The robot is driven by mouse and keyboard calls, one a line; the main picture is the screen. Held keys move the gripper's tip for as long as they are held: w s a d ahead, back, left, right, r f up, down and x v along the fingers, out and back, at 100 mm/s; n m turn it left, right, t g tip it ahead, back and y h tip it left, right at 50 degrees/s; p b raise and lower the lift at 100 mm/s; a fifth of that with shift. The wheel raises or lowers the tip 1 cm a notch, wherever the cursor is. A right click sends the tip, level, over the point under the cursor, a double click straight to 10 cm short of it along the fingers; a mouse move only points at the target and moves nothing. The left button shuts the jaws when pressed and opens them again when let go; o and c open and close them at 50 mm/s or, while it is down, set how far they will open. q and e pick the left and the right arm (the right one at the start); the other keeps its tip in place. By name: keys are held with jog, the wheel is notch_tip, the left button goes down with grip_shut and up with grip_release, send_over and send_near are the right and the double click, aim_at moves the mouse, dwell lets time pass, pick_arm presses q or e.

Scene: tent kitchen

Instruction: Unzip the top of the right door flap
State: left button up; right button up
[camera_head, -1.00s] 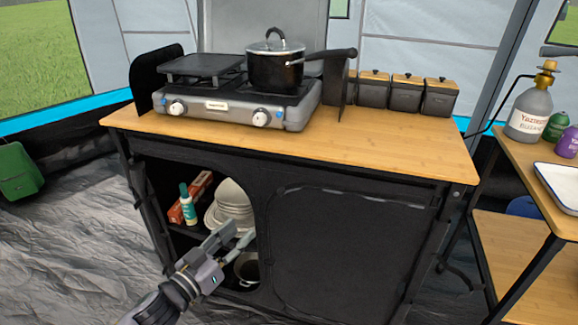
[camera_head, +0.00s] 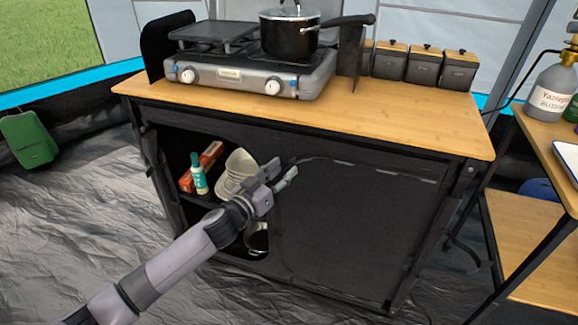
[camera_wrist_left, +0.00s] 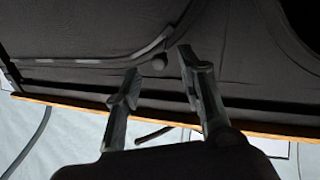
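The right door flap (camera_head: 350,225) is black fabric and covers the right half of the cabinet front. A zipper seam (camera_head: 335,164) runs along its top and curves down at its left corner. My left gripper (camera_head: 283,172) is at that upper left corner, with its fingers open. In the left wrist view, the open fingertips (camera_wrist_left: 159,68) lie either side of a small dark round knob (camera_wrist_left: 159,62) at the end of the pale zipper seam (camera_wrist_left: 105,58). It looks like the zipper pull. Contact with the fingers cannot be told. My right gripper is not in view.
The left compartment is open, with a teal-capped bottle (camera_head: 198,174), stacked pale dishes (camera_head: 238,172) and a dark pot (camera_head: 257,238). The wooden countertop (camera_head: 400,122) overhangs the flap and carries a stove (camera_head: 245,78). A side shelf (camera_head: 530,225) stands at the right.

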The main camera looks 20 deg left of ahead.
aim_at(290, 164)
pick_arm(q)
jog(key=shift+x, duration=1.25)
jog(key=shift+w+d, duration=0.2)
jog(key=shift+w, duration=0.35)
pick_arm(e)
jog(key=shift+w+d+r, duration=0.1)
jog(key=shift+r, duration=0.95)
pick_arm(q)
jog(key=shift+c, duration=0.2)
jog(key=shift+c, duration=0.7)
grip_shut()
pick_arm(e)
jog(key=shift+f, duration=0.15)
